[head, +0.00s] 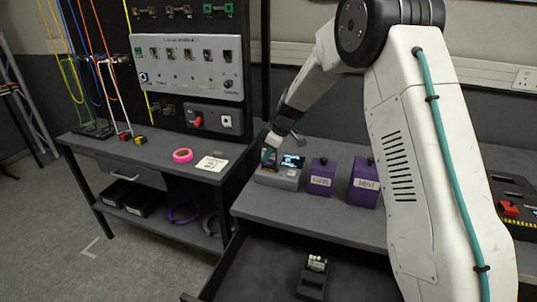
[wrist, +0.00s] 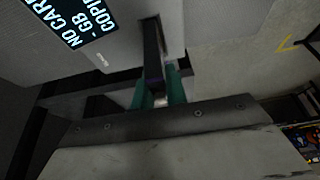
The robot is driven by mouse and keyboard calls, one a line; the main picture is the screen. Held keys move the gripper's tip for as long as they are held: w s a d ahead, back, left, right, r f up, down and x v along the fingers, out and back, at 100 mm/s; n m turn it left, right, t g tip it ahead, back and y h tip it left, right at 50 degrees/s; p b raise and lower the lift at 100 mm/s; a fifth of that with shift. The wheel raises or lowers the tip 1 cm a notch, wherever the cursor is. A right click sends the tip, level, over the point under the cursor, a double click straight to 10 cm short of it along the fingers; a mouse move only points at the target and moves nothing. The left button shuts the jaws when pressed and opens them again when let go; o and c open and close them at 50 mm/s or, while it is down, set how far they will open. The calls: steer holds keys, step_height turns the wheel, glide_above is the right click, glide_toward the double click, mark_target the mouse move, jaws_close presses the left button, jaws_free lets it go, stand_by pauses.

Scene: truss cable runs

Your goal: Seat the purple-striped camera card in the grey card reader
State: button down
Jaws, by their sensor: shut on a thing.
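The grey card reader (head: 283,178) stands on the bench near its left end. Its lit screen (wrist: 75,18) reads "NO CARD" in the wrist view. My gripper (head: 268,156) is over the reader's left part; its teal fingers (wrist: 158,88) show in the wrist view. They are shut on a dark, narrow card (wrist: 154,72) with a faint purple stripe. The card's far end lines up with a dark slot in the reader's grey face (wrist: 110,45). I cannot tell whether its tip touches the slot or is inside it.
Two purple boxes (head: 321,177) (head: 364,183) with labels stand right of the reader. A pink tape roll (head: 183,155) and a white note (head: 211,163) lie on the left bench. A small device (head: 315,272) sits on the lower level. A connector panel (head: 188,65) rises behind.

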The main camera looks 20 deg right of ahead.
steer(key=shift+f, duration=1.15)
stand_by(1.0)
steer(key=c, duration=1)
jaws_free()
steer(key=shift+r, duration=3.75)
